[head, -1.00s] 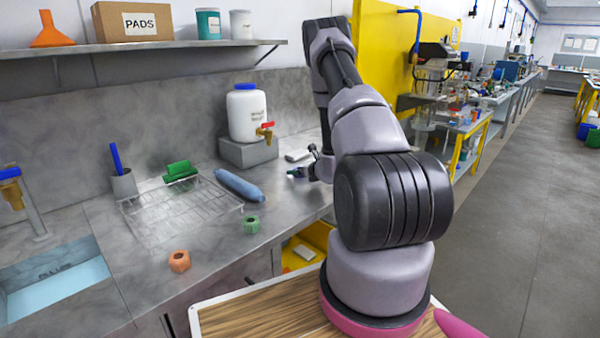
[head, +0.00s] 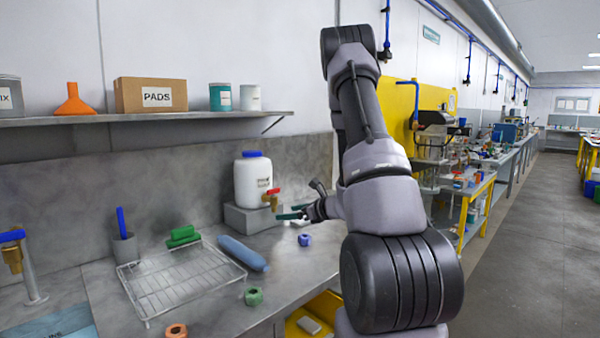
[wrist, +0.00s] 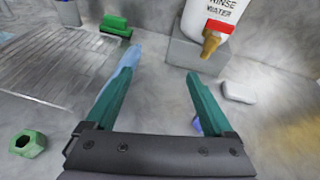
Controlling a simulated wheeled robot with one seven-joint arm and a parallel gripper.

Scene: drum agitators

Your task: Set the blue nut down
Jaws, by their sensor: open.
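The blue nut (head: 305,240) rests on the grey counter in the head view, just below and beside my gripper (head: 293,213). In the wrist view only a small part of the blue nut (wrist: 197,125) shows, by the right finger, which hides the rest. My gripper (wrist: 151,92) is open, its two green fingers spread with nothing held between them. It is above the counter, in front of the white rinse water container (head: 252,181).
A green nut (head: 253,297) and an orange nut (head: 176,331) lie nearer the counter's front edge. A wire rack (head: 180,284), a blue bottle (head: 243,253) lying down and a green brush (head: 183,237) are to the left. The container's tap (head: 271,198) is close behind my gripper.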

